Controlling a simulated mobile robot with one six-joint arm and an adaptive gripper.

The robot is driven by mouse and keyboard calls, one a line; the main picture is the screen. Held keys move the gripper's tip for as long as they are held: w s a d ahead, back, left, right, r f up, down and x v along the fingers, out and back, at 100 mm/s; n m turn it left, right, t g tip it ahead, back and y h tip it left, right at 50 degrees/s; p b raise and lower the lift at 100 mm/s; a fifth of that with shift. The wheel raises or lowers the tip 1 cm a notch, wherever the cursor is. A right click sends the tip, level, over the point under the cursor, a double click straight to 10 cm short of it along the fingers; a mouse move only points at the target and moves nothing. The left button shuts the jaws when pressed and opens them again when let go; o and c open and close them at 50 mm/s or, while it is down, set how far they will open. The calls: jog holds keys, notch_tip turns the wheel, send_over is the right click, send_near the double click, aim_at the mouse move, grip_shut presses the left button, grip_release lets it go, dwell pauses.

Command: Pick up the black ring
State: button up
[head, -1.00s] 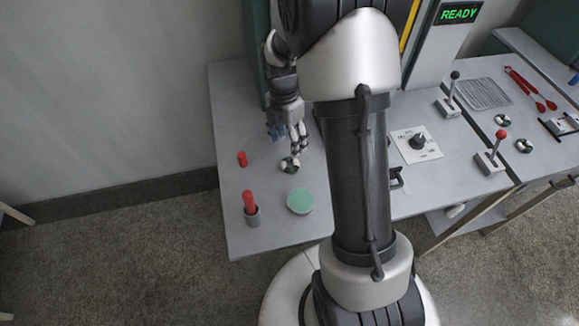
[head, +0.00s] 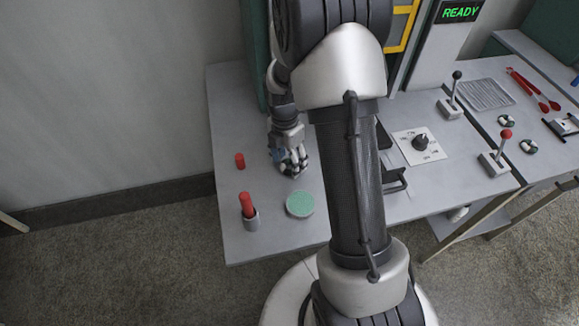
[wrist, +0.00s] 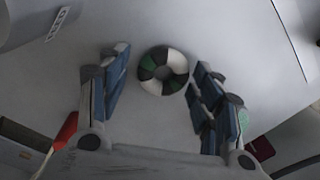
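A ring with black, white and dark green segments (wrist: 148,75) lies flat on the grey bench top (head: 262,245). In the wrist view it sits between my fingertips, with a gap on either side. My gripper (head: 291,171) is open and empty, pointing down at the bench; it also shows in the wrist view (wrist: 162,64). In the head view the gripper hides this ring. Two similar rings lie at the right, one farther back (head: 507,121) and one nearer (head: 529,146). No plain black ring shows.
A short red peg (head: 240,161), a red-topped cylinder in a grey holder (head: 248,206) and a green round disc (head: 300,203) are near the gripper. To the right are a dial plate (head: 419,146), a red-knobbed lever (head: 497,158) and a black-knobbed lever (head: 452,98).

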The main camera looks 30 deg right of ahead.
jog(key=c, duration=0.7)
jog(key=shift+r, duration=0.15)
jog(key=shift+c, duration=0.2)
